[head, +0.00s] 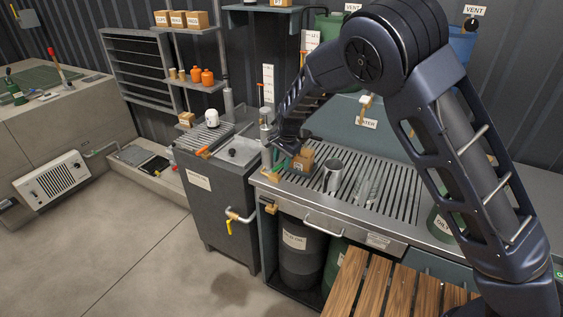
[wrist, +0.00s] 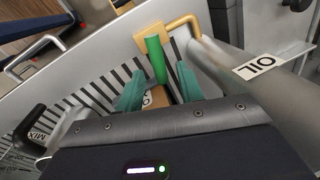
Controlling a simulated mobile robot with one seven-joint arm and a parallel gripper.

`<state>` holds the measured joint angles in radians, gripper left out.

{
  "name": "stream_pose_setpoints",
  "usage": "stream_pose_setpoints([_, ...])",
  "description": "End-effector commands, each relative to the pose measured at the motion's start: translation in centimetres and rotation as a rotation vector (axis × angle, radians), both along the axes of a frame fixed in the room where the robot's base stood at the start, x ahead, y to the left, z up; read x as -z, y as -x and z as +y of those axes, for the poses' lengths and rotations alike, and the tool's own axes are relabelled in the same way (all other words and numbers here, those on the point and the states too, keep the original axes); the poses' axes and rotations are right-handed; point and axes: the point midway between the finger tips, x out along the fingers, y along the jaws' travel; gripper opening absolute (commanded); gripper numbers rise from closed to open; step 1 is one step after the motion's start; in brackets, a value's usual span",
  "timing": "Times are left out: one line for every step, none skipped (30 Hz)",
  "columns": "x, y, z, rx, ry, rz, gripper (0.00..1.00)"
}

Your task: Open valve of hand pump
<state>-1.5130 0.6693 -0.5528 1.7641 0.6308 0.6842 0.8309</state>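The hand pump (head: 267,152) is an upright grey cylinder at the left end of the slatted metal bench. In the wrist view the grey cylinder (wrist: 285,82) with an OIL label lies at the right. A green valve handle (wrist: 155,58) shows near a brass-yellow fitting (wrist: 150,36) and a bent brass spout (wrist: 183,24). My gripper (wrist: 160,80) has its two teal fingers spread, one on each side of the green handle, with visible gaps. In the head view my gripper (head: 284,160) is beside the pump, and my arm partly hides that area.
A cardboard box (head: 303,162) sits on the bench close to my gripper. The floor at left is clear.

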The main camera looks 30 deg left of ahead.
Motion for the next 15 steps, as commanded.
stream_pose_setpoints([0.31,-0.02,0.06,0.001,0.0,0.0,0.37])
stream_pose_setpoints([0.45,-0.02,0.1,0.001,0.0,0.0,0.37])
stream_pose_setpoints([0.6,-0.03,0.13,0.001,0.0,0.001,0.37])
stream_pose_setpoints([0.68,-0.03,0.13,0.001,0.0,0.001,0.37])
stream_pose_setpoints([0.74,-0.03,0.14,0.001,0.0,0.001,0.37])
stream_pose_setpoints([0.78,-0.03,0.15,0.001,0.0,0.001,0.37])
stream_pose_setpoints([0.8,-0.03,0.16,0.001,0.0,0.001,0.37])
stream_pose_setpoints([0.8,-0.02,0.16,0.001,0.0,0.001,0.37])
stream_pose_setpoints([0.8,-0.03,0.16,0.001,0.0,0.001,0.37])
stream_pose_setpoints([0.79,-0.03,0.15,0.001,0.0,0.001,0.37])
stream_pose_setpoints([0.79,-0.03,0.15,0.001,0.0,0.001,0.37])
stream_pose_setpoints([0.79,-0.02,0.16,0.001,0.0,0.001,0.37])
stream_pose_setpoints([0.78,-0.02,0.15,0.001,0.0,0.001,0.35])
stream_pose_setpoints([0.78,-0.02,0.15,0.001,0.0,0.001,0.29])
stream_pose_setpoints([0.78,-0.02,0.15,0.001,0.0,0.001,0.21])
